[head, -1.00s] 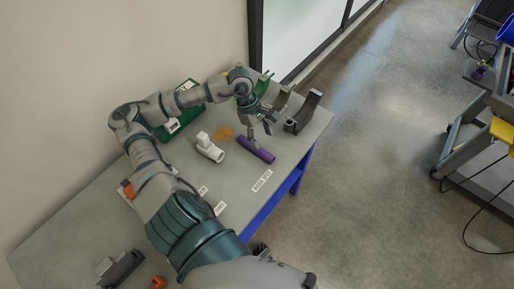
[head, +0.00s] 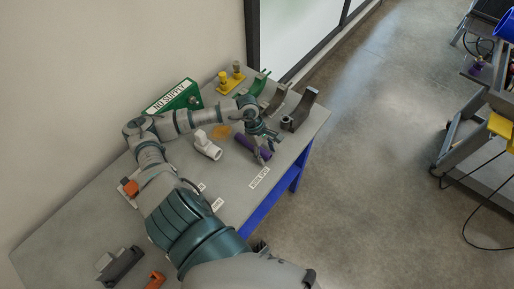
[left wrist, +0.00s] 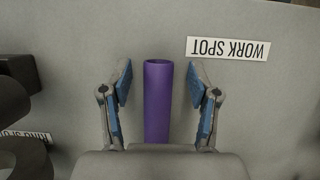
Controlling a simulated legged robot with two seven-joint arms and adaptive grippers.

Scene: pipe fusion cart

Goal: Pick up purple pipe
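A purple pipe (head: 252,146) lies on the grey table near its right edge. In the left wrist view the purple pipe (left wrist: 158,100) lies lengthwise between the two fingers, with a gap on each side. My left gripper (head: 265,150) is over the pipe's near end, and its open fingers also show in the left wrist view (left wrist: 160,90). The near part of the pipe is hidden behind the gripper body in the wrist view. My right gripper does not show.
A white pipe fitting (head: 207,146) stands left of the pipe. A "WORK SPOT" label (left wrist: 228,48) lies beside the pipe.

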